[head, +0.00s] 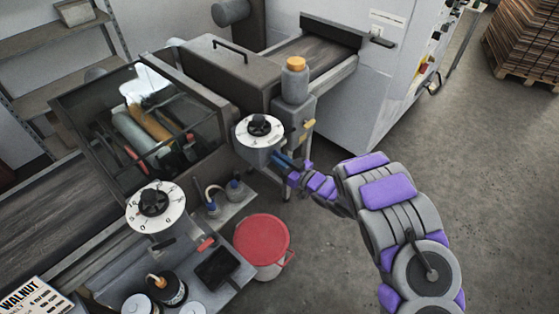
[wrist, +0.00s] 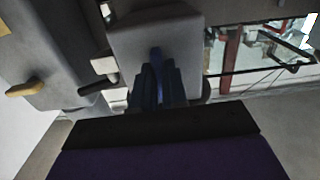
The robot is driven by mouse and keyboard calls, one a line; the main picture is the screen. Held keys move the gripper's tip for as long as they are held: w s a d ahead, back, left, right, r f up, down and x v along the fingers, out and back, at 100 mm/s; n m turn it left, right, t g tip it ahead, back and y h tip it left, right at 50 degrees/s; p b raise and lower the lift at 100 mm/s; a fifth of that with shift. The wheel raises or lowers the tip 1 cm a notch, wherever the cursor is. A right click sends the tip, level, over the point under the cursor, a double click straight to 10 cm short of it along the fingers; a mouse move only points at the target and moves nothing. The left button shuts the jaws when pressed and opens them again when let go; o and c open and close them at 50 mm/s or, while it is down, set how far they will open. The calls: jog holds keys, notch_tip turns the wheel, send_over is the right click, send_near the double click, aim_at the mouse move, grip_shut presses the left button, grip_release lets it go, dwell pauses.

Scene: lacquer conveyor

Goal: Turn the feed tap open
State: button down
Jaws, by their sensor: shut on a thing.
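A blue lever (head: 281,157), which looks like the feed tap's handle, sticks out from the grey block under the right-hand dial (head: 260,131). My gripper (head: 292,164) reaches it from the right. In the wrist view the dark fingers of my gripper (wrist: 160,88) are shut around the blue lever (wrist: 157,57), just below the grey block (wrist: 155,35). The fingers hide most of the lever, so I cannot tell its exact angle.
A red-handled lever (head: 207,243) is near the left dial (head: 156,204). A red-lidded bucket (head: 261,240) stands below my gripper.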

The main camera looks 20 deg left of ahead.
jog(key=shift+f, duration=0.15)
jog(key=c, duration=1.4)
grip_release()
jog(key=shift+o, duration=1.2)
jog(key=p+v, duration=0.1)
jog(key=v, duration=1.6)
jog(key=shift+s+d, duration=0.1)
jog(key=shift+d, duration=0.05)
